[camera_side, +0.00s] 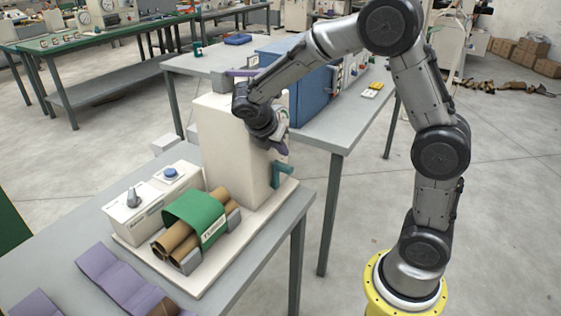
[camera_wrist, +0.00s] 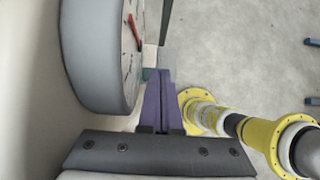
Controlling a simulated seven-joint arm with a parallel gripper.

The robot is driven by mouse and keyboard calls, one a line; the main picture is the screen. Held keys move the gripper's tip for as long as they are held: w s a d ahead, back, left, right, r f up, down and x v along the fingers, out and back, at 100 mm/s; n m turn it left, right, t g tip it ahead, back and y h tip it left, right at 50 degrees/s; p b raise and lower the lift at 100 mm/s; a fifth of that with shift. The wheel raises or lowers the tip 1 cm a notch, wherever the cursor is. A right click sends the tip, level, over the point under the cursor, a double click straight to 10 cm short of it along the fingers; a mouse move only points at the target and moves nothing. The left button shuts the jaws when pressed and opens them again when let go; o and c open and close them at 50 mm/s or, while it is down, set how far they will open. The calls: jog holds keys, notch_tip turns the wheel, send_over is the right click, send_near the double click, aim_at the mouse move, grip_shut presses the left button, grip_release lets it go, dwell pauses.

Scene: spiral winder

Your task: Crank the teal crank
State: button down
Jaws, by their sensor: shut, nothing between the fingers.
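The teal crank (camera_side: 281,174) sticks out from the lower right side of the tall cream housing (camera_side: 228,150) of the winder. My gripper (camera_side: 283,148) is just above the crank, close to the housing's right side, pointing down. In the wrist view its purple fingers (camera_wrist: 160,75) are together with nothing between them. A small teal part, likely the crank (camera_wrist: 149,56), shows just past the fingertips, mostly hidden. I cannot tell whether the fingers touch it.
A round grey gauge (camera_wrist: 90,55) with a red needle is close beside the fingers in the wrist view. The winder base (camera_side: 205,285) carries brown rolls (camera_side: 178,243) under a green wrap (camera_side: 190,212). A control box (camera_side: 150,205) stands left. A bench with a blue cabinet (camera_side: 300,90) is behind.

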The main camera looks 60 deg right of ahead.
notch_tip(320, 180, up, 10)
jog(key=a+n+h, duration=0.7)
jog(key=a+n, duration=0.8)
jog(key=n, duration=0.3)
send_near(283, 168)
jog(key=x, duration=0.7)
jog(key=shift+a, duration=0.1)
